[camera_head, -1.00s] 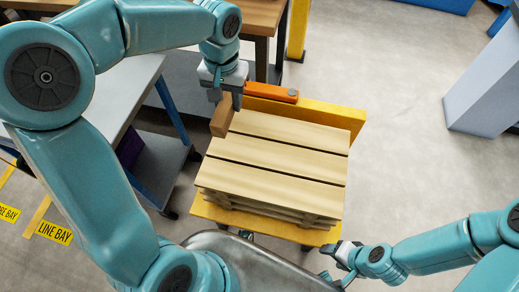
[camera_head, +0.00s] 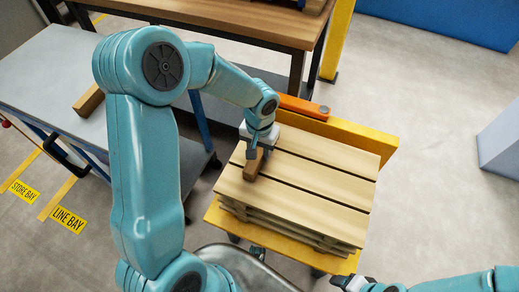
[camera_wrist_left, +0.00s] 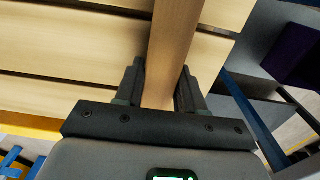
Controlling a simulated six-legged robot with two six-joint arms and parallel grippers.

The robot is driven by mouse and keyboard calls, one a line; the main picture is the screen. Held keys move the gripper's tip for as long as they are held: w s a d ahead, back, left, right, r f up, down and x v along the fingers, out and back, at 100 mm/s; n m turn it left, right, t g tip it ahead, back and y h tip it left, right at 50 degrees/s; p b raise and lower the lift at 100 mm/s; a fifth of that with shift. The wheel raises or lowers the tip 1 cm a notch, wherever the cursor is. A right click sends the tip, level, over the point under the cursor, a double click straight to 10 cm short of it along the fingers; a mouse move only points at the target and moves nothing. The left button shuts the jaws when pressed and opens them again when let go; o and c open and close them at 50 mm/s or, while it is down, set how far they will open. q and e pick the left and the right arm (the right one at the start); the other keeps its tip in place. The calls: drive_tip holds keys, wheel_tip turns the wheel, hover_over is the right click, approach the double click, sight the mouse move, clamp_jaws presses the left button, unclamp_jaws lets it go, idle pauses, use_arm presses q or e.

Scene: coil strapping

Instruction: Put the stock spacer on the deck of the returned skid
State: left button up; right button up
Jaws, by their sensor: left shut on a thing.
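My left gripper (camera_head: 256,150) is shut on a brown wooden spacer (camera_head: 252,168) and holds it over the left part of the skid's deck. In the left wrist view the spacer (camera_wrist_left: 174,40) runs between the two fingers (camera_wrist_left: 160,90), with the deck slats (camera_wrist_left: 70,65) behind it. I cannot tell whether the spacer touches the deck. The skid (camera_head: 310,185) is a pale slatted wooden stack, its top otherwise bare in view. My right gripper (camera_head: 350,283) is at the bottom edge, near the skid's front; its finger opening is unclear.
The skid rests on a yellow cart (camera_head: 285,240) with an orange bar (camera_head: 303,107) at its back. Another wooden block (camera_head: 89,100) lies on the grey table (camera_head: 40,75) at left. A wooden bench (camera_head: 230,20) stands behind.

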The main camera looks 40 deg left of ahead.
sight(259, 149)
use_arm(q)
drive_tip(key=shift+r, duration=0.1)
drive_tip(key=shift+f, duration=0.2)
drive_tip(key=o, duration=1.2)
drive_tip(key=shift+c, duration=0.2)
drive_tip(key=shift+r, duration=0.1)
drive_tip(key=shift+r, duration=0.45)
wheel_tip(259, 149, up, 11)
drive_tip(key=p, duration=0.2)
drive_tip(key=shift+r, duration=0.2)
